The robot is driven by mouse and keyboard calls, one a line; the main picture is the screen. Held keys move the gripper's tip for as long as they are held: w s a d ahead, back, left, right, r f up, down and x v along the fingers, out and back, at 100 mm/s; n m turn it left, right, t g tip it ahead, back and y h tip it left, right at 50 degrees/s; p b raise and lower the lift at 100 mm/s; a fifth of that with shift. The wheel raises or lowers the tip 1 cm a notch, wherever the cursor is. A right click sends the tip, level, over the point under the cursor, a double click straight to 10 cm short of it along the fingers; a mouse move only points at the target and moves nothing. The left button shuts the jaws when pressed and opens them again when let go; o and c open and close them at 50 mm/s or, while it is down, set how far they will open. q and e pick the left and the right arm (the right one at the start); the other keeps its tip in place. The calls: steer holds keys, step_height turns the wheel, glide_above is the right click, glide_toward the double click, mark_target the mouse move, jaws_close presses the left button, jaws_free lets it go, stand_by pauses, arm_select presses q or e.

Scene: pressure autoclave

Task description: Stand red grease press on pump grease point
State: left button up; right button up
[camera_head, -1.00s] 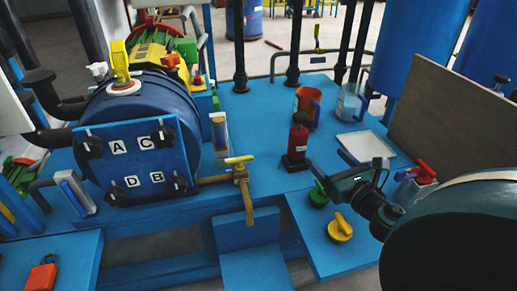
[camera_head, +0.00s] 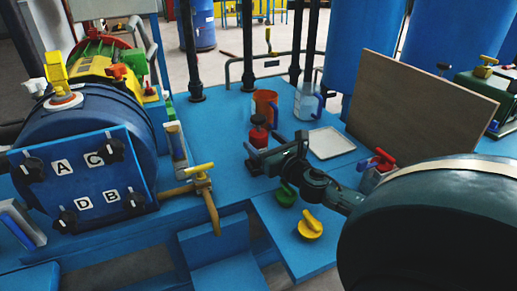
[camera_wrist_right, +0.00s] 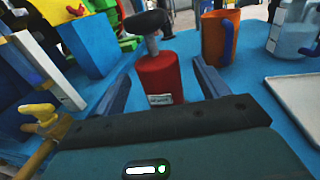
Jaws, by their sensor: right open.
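The red grease press (camera_head: 257,137) has a black knob on top and stands upright on the blue deck. My right gripper (camera_head: 264,153) is low beside it and partly covers its foot. In the right wrist view the press (camera_wrist_right: 160,78) stands between the open fingers of my right gripper (camera_wrist_right: 164,88), and its lower end is hidden by the gripper body. The pump (camera_head: 92,55), green, red and yellow, is at the upper left behind the blue round vessel. I cannot make out its grease point for certain. My left gripper is not in view.
An orange mug (camera_head: 264,104) and a pale jug (camera_head: 306,102) stand behind the press. A white tray (camera_head: 330,143) lies to the right. A brown board (camera_head: 415,105) stands at the back right. A brass tap (camera_head: 200,180) juts from the front left.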

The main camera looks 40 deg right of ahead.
steer(key=w, duration=0.3)
steer(key=shift+d, duration=0.1)
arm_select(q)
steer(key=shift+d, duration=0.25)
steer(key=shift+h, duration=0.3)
arm_select(e)
steer(key=shift+c, duration=0.4)
